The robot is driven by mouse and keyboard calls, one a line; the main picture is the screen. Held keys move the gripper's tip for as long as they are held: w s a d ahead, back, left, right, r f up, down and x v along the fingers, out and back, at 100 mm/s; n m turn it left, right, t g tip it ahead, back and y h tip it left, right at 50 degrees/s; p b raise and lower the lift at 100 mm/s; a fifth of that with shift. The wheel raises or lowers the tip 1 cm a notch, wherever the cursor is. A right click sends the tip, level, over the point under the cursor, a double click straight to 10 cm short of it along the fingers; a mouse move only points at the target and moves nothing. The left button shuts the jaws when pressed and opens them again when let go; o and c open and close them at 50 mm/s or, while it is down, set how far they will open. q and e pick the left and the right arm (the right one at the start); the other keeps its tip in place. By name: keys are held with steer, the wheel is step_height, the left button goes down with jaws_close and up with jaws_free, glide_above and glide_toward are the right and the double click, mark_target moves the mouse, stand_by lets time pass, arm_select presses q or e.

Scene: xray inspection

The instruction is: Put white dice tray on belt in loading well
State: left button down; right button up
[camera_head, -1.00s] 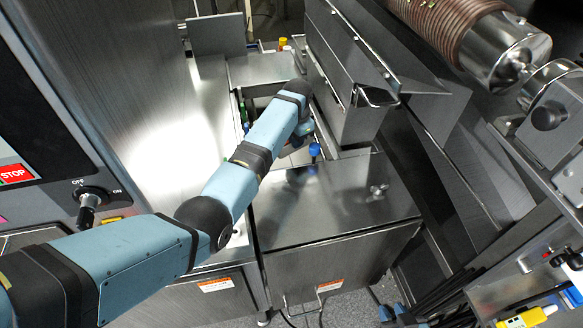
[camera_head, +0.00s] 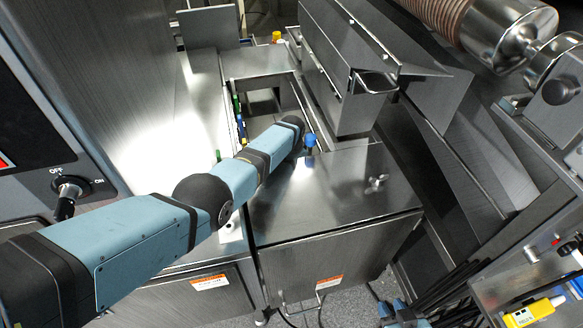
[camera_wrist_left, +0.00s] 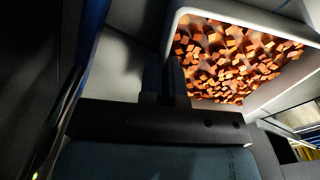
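In the left wrist view the white dice tray (camera_wrist_left: 171,40) holds many small orange dice. My left gripper (camera_wrist_left: 166,62) is at the tray's left wall, one dark finger on each side, and looks shut on it. In the head view my left arm reaches over the steel machine, its wrist at the near right corner of the loading well (camera_head: 262,84); its fingers and the tray are hidden there. The belt inside the well is largely shaded and hard to make out. My right gripper (camera_head: 403,313) is at the bottom edge, small and partly cut off.
A steel cover (camera_head: 340,190) with a small handle lies in front of the well. A tall steel housing (camera_head: 345,75) rises to its right. A control panel (camera_head: 50,120) is at the left.

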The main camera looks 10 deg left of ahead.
arm_select(q)
steer(key=c, duration=1.8)
jaws_free()
steer(key=shift+f, duration=0.1)
steer(key=o, duration=0.5)
steer(key=shift+c, duration=0.2)
step_height(320, 180, up, 12)
steer(key=p, duration=0.3)
steer(key=shift+r, duration=0.2)
